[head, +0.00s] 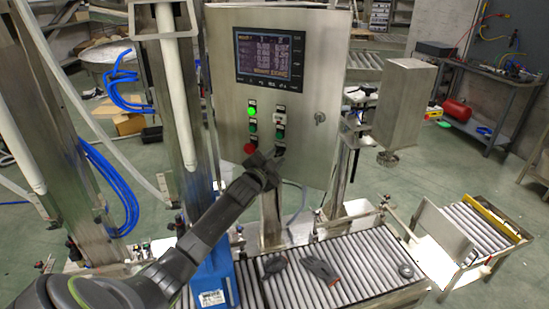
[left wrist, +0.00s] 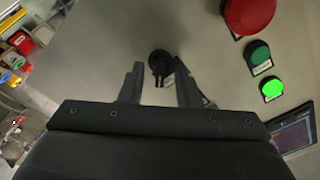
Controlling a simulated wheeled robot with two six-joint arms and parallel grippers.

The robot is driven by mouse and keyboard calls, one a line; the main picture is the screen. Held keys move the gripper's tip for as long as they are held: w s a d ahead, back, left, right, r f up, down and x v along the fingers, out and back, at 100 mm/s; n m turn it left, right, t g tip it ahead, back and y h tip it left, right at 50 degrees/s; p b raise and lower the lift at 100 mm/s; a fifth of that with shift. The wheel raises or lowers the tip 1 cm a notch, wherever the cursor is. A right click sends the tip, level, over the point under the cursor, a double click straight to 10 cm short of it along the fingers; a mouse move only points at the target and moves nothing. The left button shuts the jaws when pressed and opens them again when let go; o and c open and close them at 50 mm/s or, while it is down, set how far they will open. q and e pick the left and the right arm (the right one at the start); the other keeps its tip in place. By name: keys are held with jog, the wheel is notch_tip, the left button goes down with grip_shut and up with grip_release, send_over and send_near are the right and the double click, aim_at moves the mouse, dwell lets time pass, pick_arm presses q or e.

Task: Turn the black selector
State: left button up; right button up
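The black selector (left wrist: 160,64) is a small round knob with a narrow handle on the steel cabinet's front. In the left wrist view it sits between the two fingertips of my left gripper (left wrist: 159,78), with a gap on both sides. The gripper is open and holds nothing. In the head view my left gripper (head: 273,163) is at the low part of the control cabinet (head: 308,140), right of the red button. There the gripper seems to cover the selector. My right gripper is not in view.
A red mushroom button (head: 250,148) is close left of my gripper. Green buttons, one lit (head: 252,111), and a screen (head: 270,56) are above. A roller conveyor (head: 345,265) bearing dark gloves (head: 319,268) runs below. A steel box (head: 402,105) hangs to the right.

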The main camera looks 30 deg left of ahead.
pick_arm(q)
grip_shut()
jog(key=shift+n, duration=0.5)
jog(key=n+b, duration=0.1)
jog(key=n, duration=0.5)
jog(key=shift+a+n, duration=0.1)
jog(key=shift+n, duration=0.2)
jog(key=n+b, duration=0.1)
jog(key=n, duration=0.9)
jog(key=shift+a+b, duration=0.15)
jog(key=shift+b, duration=0.2)
jog(key=shift+n, duration=0.4)
